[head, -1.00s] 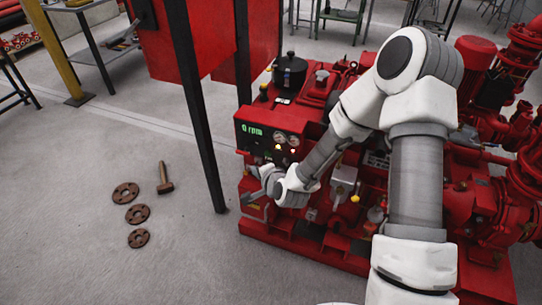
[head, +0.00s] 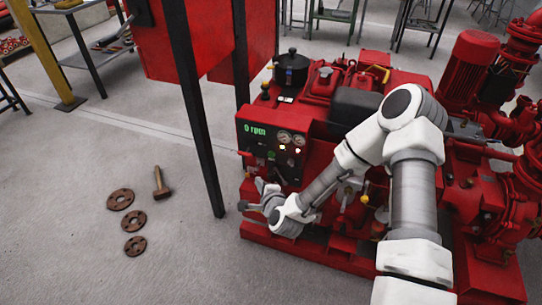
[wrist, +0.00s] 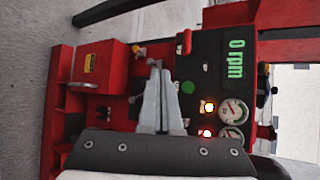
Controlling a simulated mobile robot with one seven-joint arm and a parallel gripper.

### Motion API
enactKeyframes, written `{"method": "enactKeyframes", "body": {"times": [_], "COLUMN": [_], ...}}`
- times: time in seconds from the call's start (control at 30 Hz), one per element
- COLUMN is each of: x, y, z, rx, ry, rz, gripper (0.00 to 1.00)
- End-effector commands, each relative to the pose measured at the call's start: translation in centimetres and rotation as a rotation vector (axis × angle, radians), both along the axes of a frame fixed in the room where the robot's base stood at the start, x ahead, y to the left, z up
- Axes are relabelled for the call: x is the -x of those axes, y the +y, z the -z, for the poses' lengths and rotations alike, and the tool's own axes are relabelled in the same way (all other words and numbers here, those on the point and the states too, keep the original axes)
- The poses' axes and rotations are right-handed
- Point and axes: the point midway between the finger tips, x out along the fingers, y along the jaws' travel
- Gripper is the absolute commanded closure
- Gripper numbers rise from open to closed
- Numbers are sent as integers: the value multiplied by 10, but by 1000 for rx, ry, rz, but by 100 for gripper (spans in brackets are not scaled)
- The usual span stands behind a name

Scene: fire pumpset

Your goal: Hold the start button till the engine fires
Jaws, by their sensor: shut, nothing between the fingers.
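The black control panel (head: 262,143) on the red engine set shows a green "0 rpm" display (head: 253,129). The panel also faces the wrist view, where a round green button (wrist: 188,87) sits beside a lit amber lamp (wrist: 209,106) and a lit red lamp (wrist: 206,132). No lettering marks the green button as the start button. My gripper (wrist: 155,66) is shut and empty, its fingertips together left of the green button in the wrist view. It appears apart from the button. In the head view my gripper (head: 260,184) is low, in front of the panel.
Two gauges (wrist: 232,122) sit beside the lamps. A red box (wrist: 100,66) stands left of my fingers in the wrist view. A dark post (head: 196,125) stands left of the engine. Rusty flanges (head: 134,220) and a hammer (head: 160,182) lie on the floor.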

Motion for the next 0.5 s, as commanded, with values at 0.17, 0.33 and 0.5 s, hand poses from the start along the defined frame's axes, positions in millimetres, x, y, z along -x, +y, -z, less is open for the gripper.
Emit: {"method": "enactKeyframes", "body": {"times": [0.17, 0.33, 0.5], "x": [-14, -37, -58], "y": [-6, -14, -22], "z": [0, 0, -1], "rx": [2, 3, 2], "ry": [-2, -3, -2], "rz": [3, 3, 3], "gripper": [100, 100, 100]}}
